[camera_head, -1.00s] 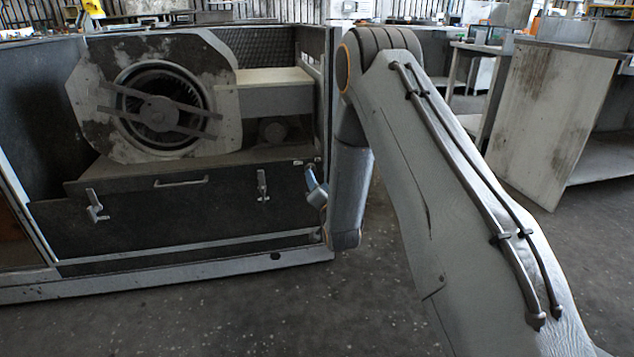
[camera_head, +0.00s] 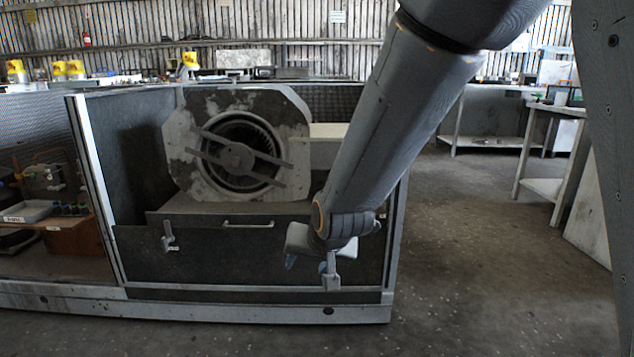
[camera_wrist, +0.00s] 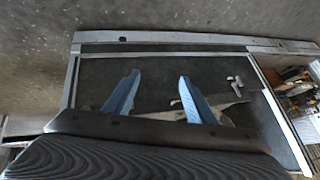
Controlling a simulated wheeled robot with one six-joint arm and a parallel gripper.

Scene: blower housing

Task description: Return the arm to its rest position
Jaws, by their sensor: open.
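My arm reaches down from the top right in the head view, in front of the right part of the blower housing. My gripper (camera_head: 308,266) is low before the dark front panel (camera_head: 230,267). The wrist view shows the blue fingers of my gripper (camera_wrist: 158,92) spread apart with nothing between them. The panel has a grey handle (camera_head: 248,224) and a left latch (camera_head: 168,237). My arm and gripper cover part of the panel's right side.
A glass-fronted cabinet section (camera_head: 45,185) with small parts stands at the left. Work tables (camera_head: 490,142) stand at the back right. The concrete floor (camera_head: 470,260) is open to the right of the housing.

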